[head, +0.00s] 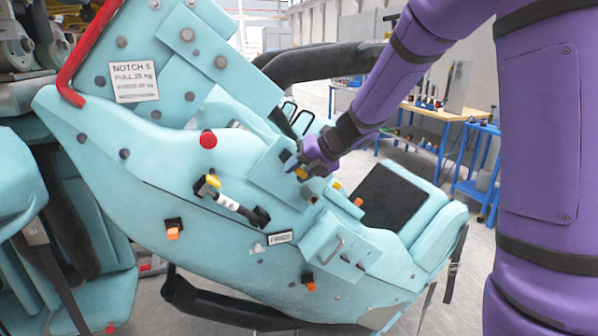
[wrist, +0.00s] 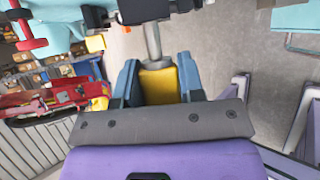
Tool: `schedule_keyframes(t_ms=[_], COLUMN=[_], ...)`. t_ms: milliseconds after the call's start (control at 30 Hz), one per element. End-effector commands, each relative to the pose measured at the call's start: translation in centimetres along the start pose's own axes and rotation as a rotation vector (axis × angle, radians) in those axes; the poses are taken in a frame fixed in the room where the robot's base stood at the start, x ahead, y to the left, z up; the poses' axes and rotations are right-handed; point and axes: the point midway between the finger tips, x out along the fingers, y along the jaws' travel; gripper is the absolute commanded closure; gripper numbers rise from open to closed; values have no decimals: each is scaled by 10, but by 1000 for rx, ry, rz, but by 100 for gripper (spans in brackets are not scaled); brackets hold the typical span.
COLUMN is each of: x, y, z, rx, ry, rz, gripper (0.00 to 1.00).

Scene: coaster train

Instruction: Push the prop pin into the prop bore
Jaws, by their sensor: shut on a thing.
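My gripper (head: 308,160) is at the teal coaster seat, beside its side panel. In the wrist view its two blue fingers (wrist: 157,66) are shut on the yellow head of the prop pin (wrist: 160,86). The pin's grey metal shaft points away from the gripper, toward a dark block on the seat side (wrist: 143,10). The shaft's far end meets or passes behind this block; I cannot tell whether it is inside the bore. The bore opening is hidden. In the head view a bit of the yellow head (head: 301,174) shows below the fingers.
The teal seat (head: 150,215) fills the middle, with a yellow-tipped lever (head: 213,181), a red knob (head: 208,139) and orange tabs on its side. A black padded bar (head: 320,62) lies behind my gripper. Blue workbenches (head: 470,160) stand at the back right, beyond open floor.

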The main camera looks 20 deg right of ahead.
Motion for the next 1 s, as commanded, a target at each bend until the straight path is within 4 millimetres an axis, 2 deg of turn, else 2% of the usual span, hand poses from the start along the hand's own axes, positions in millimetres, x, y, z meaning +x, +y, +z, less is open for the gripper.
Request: schedule_keyframes(t_ms=[1000], x=[10], y=[0], z=[19], rx=[-1], ry=[0], rz=[0], gripper=[93])
